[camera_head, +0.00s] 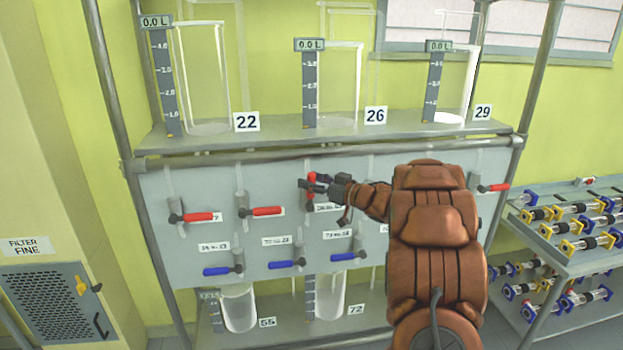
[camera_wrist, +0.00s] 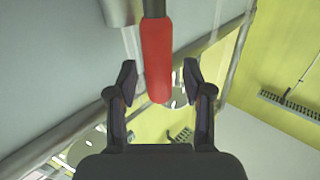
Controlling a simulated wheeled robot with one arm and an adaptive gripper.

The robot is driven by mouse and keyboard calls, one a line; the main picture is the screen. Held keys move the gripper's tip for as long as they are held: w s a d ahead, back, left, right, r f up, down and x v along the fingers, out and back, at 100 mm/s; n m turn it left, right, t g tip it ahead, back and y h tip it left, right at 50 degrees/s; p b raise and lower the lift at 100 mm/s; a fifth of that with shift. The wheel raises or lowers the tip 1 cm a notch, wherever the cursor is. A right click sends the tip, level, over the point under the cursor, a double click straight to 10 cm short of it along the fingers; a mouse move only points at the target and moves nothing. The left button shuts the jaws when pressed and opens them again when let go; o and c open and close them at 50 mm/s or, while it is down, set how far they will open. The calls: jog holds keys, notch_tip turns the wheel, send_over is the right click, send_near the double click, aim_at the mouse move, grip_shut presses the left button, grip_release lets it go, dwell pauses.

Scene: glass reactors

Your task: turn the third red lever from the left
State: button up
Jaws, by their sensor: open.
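Red levers sit in a row on the grey panel (camera_head: 155,250). The first (camera_head: 198,217) and second (camera_head: 266,211) from the left lie horizontal, pointing right. The third red lever (camera_head: 311,178) is partly hidden by my gripper (camera_head: 310,185); its red handle looks upright. In the wrist view a red handle (camera_wrist: 157,60) hangs between the two open fingers of my gripper (camera_wrist: 160,80), with a gap on each side. Another red lever (camera_head: 494,188) shows at the far right. My arm hides part of the row between them.
Blue levers (camera_head: 222,270) run along a lower row. Glass vessels (camera_head: 205,80) with level scales stand on the shelf (camera_head: 290,135) above. A rack of parts (camera_head: 570,220) stands at right, a filter cabinet (camera_head: 60,300) at left.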

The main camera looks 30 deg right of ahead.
jog(key=shift+w, duration=0.1)
jog(key=shift+c, duration=0.4)
grip_shut()
dwell(0.3)
